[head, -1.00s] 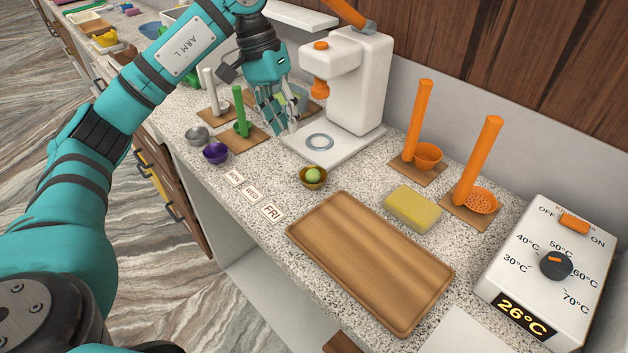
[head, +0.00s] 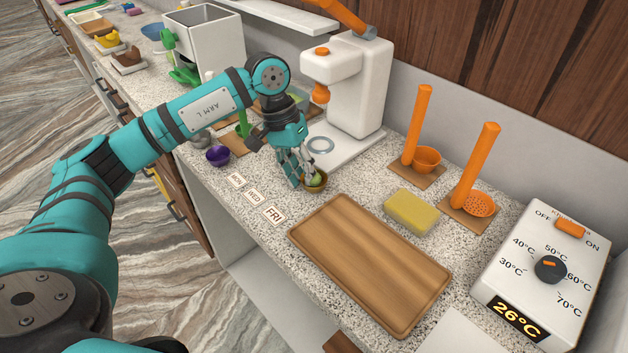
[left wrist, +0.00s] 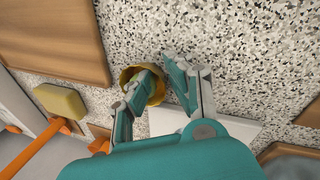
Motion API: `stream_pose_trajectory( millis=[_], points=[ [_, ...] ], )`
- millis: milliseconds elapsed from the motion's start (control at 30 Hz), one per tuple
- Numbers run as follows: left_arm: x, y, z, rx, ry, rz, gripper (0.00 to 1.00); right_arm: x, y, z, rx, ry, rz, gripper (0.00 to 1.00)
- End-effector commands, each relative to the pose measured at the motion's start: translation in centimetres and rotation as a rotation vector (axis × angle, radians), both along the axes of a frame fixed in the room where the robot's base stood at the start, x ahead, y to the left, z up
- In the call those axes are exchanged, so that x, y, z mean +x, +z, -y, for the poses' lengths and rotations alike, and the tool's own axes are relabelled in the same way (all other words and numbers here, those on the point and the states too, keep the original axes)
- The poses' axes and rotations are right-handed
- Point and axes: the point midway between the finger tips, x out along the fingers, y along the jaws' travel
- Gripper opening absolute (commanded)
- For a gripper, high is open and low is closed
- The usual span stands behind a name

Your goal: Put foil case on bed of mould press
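My left gripper (head: 299,178) is low at the foil case, pointing down, fingers spread. In the left wrist view the gold case (left wrist: 127,75) sits between and partly under the open fingers (left wrist: 164,82), which hide much of it; I cannot tell whether they touch it. My right gripper is out of view.
A wooden tray (head: 370,262) and a yellow sponge (head: 410,212) lie to the right. A purple cup (head: 217,156) and day cards are on the left. Orange tools (head: 416,125) stand right of the press. The white control box (head: 545,270) is far right.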

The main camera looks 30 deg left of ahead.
Motion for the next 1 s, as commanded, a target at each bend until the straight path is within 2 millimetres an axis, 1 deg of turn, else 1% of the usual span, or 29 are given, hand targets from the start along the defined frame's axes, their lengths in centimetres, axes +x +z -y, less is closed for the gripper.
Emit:
stream_pose_trajectory(
  millis=[100,133,233,267,633,733,867,1000],
  points=[
    [0.0,0.0,0.0,0.0,-0.001,0.0,0.17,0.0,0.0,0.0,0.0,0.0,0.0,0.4],
    [0.0,0.0,0.0,0.0,-0.001,0.0,0.15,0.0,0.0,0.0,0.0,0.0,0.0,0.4],
    [0.0,0.0,0.0,0.0,0.0,0.0,0.02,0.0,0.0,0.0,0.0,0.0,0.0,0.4],
    [0.0,0.0,0.0,0.0,0.0,0.0,0.0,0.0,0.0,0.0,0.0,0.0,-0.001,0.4],
    [0.0,0.1,0.0,0.0,0.0,0.001,0.0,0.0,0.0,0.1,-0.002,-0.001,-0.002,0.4],
    [0.0,0.5,0.0,0.0,-0.001,0.001,0.0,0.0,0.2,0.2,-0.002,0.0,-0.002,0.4],
    [0.1,1.7,0.0,0.0,0.0,0.002,0.0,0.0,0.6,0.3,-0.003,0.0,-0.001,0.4],
    [0.1,3.8,0.0,0.0,-0.001,0.003,0.0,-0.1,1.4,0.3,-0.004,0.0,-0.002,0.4]
  ],
)
